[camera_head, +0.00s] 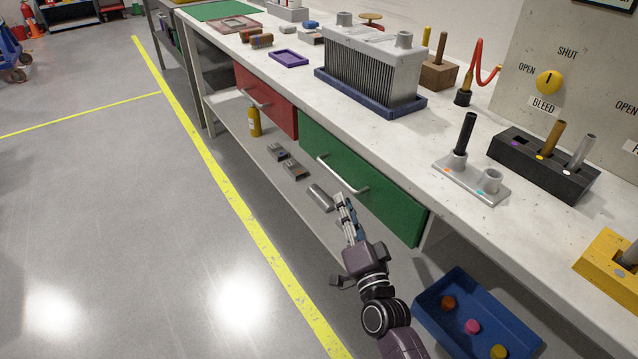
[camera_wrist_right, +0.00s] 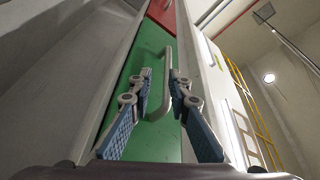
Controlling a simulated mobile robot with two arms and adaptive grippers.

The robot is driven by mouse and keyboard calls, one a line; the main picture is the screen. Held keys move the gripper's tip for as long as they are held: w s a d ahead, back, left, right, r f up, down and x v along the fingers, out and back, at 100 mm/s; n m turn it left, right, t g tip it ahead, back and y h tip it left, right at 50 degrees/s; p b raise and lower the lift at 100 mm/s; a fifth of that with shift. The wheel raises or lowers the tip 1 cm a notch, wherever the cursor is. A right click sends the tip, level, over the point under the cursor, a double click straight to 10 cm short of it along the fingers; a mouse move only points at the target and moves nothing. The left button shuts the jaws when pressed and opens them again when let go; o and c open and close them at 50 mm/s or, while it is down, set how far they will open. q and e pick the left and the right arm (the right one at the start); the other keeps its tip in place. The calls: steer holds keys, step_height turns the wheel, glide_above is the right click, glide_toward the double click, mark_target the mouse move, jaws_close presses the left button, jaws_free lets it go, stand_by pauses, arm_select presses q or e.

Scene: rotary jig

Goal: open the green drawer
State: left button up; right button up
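The green drawer (camera_head: 385,198) is under the workbench top, its front about level with the bench front, so it looks shut. Its pale bar handle (camera_head: 343,174) runs along the front. My right gripper (camera_head: 345,204) is just in front of the drawer, below the handle in the head view. In the right wrist view, the two fingers of the right gripper (camera_wrist_right: 160,80) are spread apart, and the handle (camera_wrist_right: 168,62) shows between them against the green front (camera_wrist_right: 147,55). I cannot tell whether a finger touches the handle. My left gripper is not in view.
A red drawer (camera_head: 268,100) with its own handle is left of the green one. A lower shelf (camera_head: 240,128) holds a yellow bottle (camera_head: 254,121) and metal parts. A blue bin (camera_head: 430,318) with coloured pieces stands right of my arm. The floor left of the bench is clear.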

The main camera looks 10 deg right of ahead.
mark_target(336, 173)
steer(key=shift+m, duration=0.3)
steer(key=w+r, duration=0.1)
steer(key=w, duration=0.1)
steer(key=w+r, duration=0.1)
steer(key=w, duration=0.3)
steer(key=shift+w+r+b, duration=0.25)
steer(key=shift+r+b, duration=0.15)
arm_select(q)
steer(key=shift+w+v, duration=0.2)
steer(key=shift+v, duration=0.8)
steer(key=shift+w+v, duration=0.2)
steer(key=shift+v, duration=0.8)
arm_select(e)
steer(key=shift+w+r, duration=0.15)
steer(key=shift+w, duration=0.55)
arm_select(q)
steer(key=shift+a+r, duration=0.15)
arm_select(e)
steer(key=shift+c, duration=0.2)
jaws_close()
